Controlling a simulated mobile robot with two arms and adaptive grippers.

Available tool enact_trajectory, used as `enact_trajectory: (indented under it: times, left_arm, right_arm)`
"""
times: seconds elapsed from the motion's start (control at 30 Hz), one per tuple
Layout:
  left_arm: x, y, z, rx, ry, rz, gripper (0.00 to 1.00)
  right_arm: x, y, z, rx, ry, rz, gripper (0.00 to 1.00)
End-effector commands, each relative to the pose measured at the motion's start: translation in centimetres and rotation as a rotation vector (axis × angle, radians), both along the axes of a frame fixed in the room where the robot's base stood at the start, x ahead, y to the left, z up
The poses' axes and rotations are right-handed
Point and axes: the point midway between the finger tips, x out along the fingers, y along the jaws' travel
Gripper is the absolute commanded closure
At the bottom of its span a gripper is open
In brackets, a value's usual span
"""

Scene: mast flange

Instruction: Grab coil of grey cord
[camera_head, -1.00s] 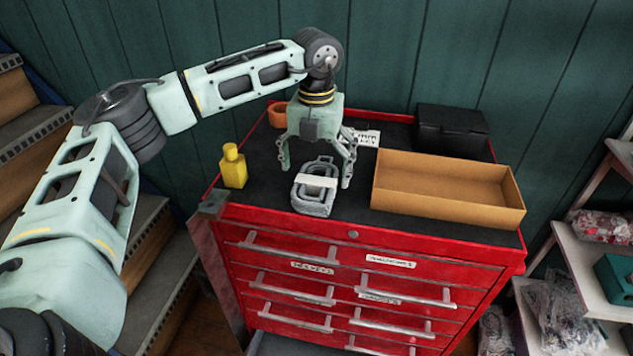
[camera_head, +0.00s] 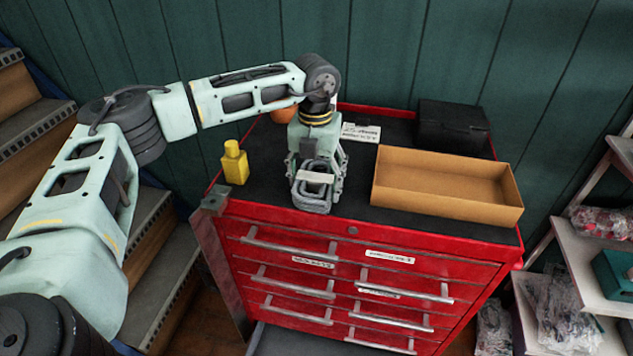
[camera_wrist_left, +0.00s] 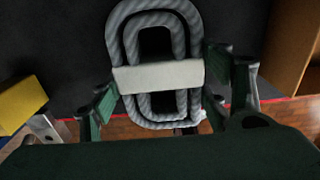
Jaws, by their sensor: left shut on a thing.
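The coil of grey cord (camera_head: 313,194) lies on the black top of the red cabinet near its front edge, with a white band across its middle. My left gripper (camera_head: 316,184) has come down over the coil, with a finger on each side, and is shut on it. In the left wrist view the coil (camera_wrist_left: 158,105) sits between the two green fingers (camera_wrist_left: 155,100), its white band crossing between them. My right gripper is not in view.
A yellow bottle (camera_head: 234,164) stands left of the coil. An open cardboard box (camera_head: 447,207) is to the right, with a black case (camera_head: 452,129) behind it. An orange object (camera_head: 283,113) and a white label card (camera_head: 361,133) lie behind the gripper. The cabinet's front edge (camera_head: 370,230) is close.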

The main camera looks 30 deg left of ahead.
Motion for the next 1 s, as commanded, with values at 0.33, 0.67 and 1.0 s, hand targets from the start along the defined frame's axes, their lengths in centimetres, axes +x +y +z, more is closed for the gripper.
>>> enact_trajectory:
  times: [0.33, 0.67, 1.0]
  left_arm:
    - [0.0, 0.0, 0.1, -0.001, -0.001, 0.0, 0.6]
    - [0.2, -0.1, 3.1, -0.002, -0.007, -0.001, 0.6]
    - [-2.1, -6.6, 7.9, -0.001, -0.004, -0.009, 0.6]
  right_arm:
    - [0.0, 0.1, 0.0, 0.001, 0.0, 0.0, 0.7]
    - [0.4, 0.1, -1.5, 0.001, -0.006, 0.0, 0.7]
    - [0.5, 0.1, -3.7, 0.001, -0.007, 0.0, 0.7]
